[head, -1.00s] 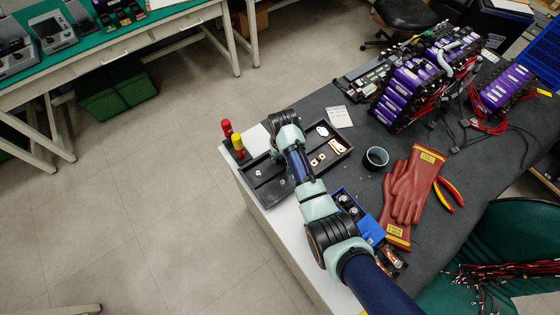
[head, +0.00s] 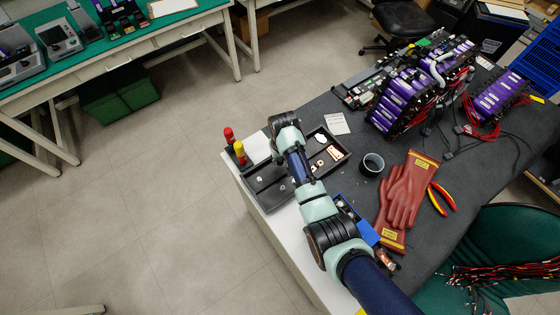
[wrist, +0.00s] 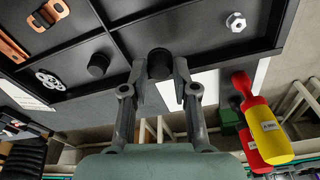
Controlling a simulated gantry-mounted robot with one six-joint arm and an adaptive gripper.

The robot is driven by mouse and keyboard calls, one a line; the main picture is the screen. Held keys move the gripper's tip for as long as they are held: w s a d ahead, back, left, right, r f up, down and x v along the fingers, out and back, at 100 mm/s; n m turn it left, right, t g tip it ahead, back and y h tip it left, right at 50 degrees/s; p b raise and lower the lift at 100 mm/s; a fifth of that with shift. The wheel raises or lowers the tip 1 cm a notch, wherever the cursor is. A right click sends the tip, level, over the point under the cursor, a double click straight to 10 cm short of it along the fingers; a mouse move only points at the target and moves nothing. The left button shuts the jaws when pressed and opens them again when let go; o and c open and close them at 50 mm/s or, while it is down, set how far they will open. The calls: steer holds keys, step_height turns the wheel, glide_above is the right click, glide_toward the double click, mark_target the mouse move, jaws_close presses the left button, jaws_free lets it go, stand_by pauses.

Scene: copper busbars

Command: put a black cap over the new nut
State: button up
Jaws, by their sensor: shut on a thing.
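My gripper (wrist: 160,78) is shut on a black cap (wrist: 160,63), which shows between the fingertips in the wrist view, low by the dark tray's divider. A second black cap (wrist: 98,65) sits in a tray compartment to its left. A silver hex nut (wrist: 236,21) lies in the tray compartment to the right. In the head view my arm hides the gripper and held cap. The blue holder (head: 367,232) is partly covered by my arm, with copper (head: 386,260) at its near end. I cannot tell which nut is the new one.
A black cup (head: 372,164), red gloves (head: 407,190), pliers (head: 443,198) and purple battery modules (head: 400,105) occupy the table's right side.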

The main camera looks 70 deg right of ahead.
steer(key=shift+r+p, duration=0.35)
steer(key=shift+r, duration=0.4)
steer(key=shift+f, duration=0.1)
steer(key=s+a+r+m+p, duration=0.2)
steer(key=s+a+r+p, duration=0.25)
steer(key=s+p, duration=0.4)
steer(key=s+a+r+m+p, duration=0.25)
steer(key=s+r+p, duration=0.4)
steer(key=p, duration=0.35)
steer(key=s+a+r+m+p, duration=0.2)
steer(key=s+a+r+p, duration=0.25)
steer(key=s+p, duration=0.4)
steer(key=shift+n+g, duration=0.25)
steer(key=shift+g, duration=0.15)
step_height(320, 180, down, 4)
steer(key=b, duration=0.4)
steer(key=shift+w, duration=0.15)
steer(key=shift+r, duration=0.35)
steer(key=shift+p, duration=0.4)
